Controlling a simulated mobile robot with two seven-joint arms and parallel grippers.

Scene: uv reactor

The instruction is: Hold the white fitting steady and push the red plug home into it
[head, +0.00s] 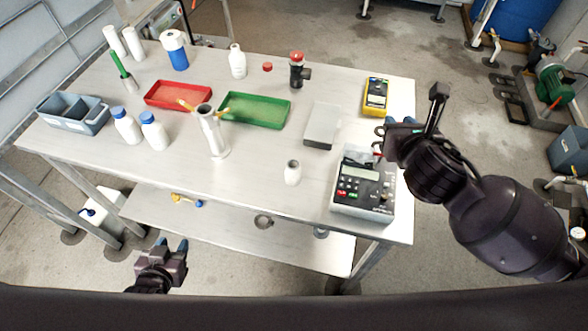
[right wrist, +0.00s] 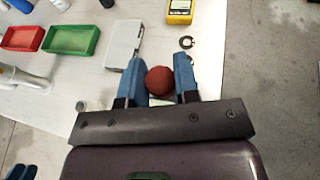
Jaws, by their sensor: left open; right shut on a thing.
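The white fitting (head: 293,172) is a short white cylinder with a dark open top, standing upright near the table's front edge. The red plug (right wrist: 159,80) shows as a round red end between the blue fingers of my right gripper (right wrist: 158,66). That gripper is shut on it. In the head view my right gripper (head: 382,140) is above the grey meter box, right of the fitting and apart from it; the plug is mostly hidden there. My left gripper (head: 174,246) is open and empty, in front of the table's front edge, left of the fitting.
The grey meter box (head: 364,197) stands at the front right corner. A tall white tube (head: 214,140) with tan handles stands left of the fitting. A grey-white box (head: 322,125), green tray (head: 256,112) and yellow meter (head: 376,97) lie behind. Bare tabletop surrounds the fitting.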

